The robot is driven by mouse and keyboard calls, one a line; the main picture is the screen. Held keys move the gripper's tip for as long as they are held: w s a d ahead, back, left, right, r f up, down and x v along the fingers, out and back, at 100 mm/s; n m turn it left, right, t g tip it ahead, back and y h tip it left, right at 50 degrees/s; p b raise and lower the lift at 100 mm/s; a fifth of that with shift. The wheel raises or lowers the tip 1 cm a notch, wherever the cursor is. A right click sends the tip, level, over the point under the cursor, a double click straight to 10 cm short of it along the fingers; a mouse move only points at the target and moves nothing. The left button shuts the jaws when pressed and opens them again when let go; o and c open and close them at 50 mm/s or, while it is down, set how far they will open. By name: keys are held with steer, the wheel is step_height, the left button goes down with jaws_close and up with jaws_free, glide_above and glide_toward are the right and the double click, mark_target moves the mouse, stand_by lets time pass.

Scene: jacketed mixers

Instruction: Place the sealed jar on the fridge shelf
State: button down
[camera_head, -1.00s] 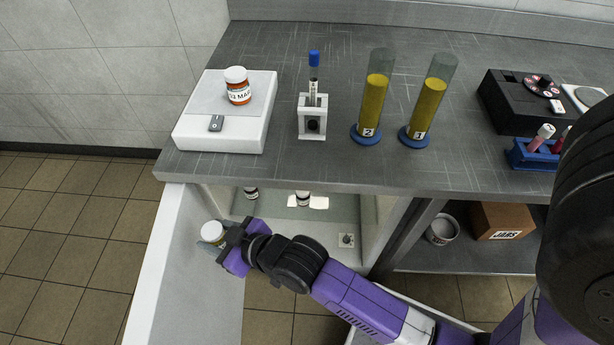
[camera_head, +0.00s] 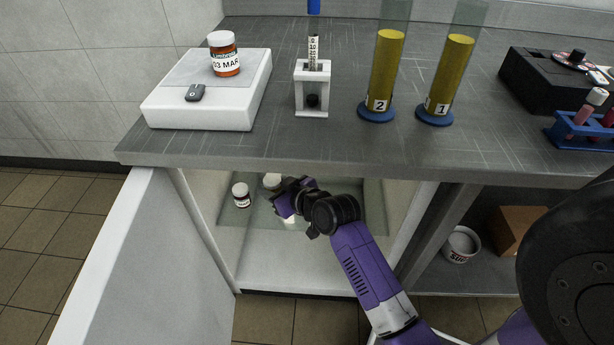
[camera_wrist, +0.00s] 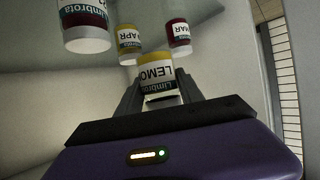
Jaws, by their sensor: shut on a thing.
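My gripper (camera_head: 290,198) is inside the open fridge under the counter, at its glass shelf (camera_head: 345,212). In the wrist view it (camera_wrist: 160,98) is shut on a jar (camera_wrist: 158,72) with a yellow part and a white label reading "LEMO". A pale lid (camera_head: 272,181) shows beside the gripper in the head view; I cannot tell if it belongs to the held jar. A white-lidded jar (camera_head: 241,196) stands on the shelf to the left. The wrist view shows other jars: a large one (camera_wrist: 84,25), one marked APR (camera_wrist: 129,40) and one marked MAR (camera_wrist: 179,36). Contact between held jar and shelf is hidden.
The fridge door (camera_head: 105,265) stands open at the left. On the counter (camera_head: 230,148) are a scale (camera_head: 215,105) bearing an orange jar (camera_head: 225,62), a vial stand (camera_head: 312,92) and two yellow cylinders (camera_head: 383,75) (camera_head: 448,75). A tub (camera_head: 461,245) is lower right.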

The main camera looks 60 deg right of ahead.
steer(key=s+d+r+m+g+h, duration=0.1)
steer(key=s+d, duration=0.1)
steer(key=d, duration=0.6)
steer(key=s+d+r+m+h, duration=0.1)
steer(key=s+d+m+h, duration=0.15)
steer(key=d, duration=0.45)
steer(key=shift+n+g+y, duration=0.25)
steer(key=shift+g+y, duration=0.05)
steer(key=shift+y, duration=0.05)
steer(key=f, duration=0.2)
steer(key=f+b, duration=0.1)
steer(key=f, duration=0.1)
steer(key=f+b, duration=0.1)
steer(key=shift+s+d+f, duration=0.25)
steer(key=shift+d+f, duration=0.05)
steer(key=shift+f, duration=0.1)
steer(key=shift+f+b, duration=0.9)
steer(key=shift+f, duration=1.4)
steer(key=shift+f, duration=0.15)
steer(key=c, duration=0.7)
jaws_free()
steer(key=shift+c, duration=0.2)
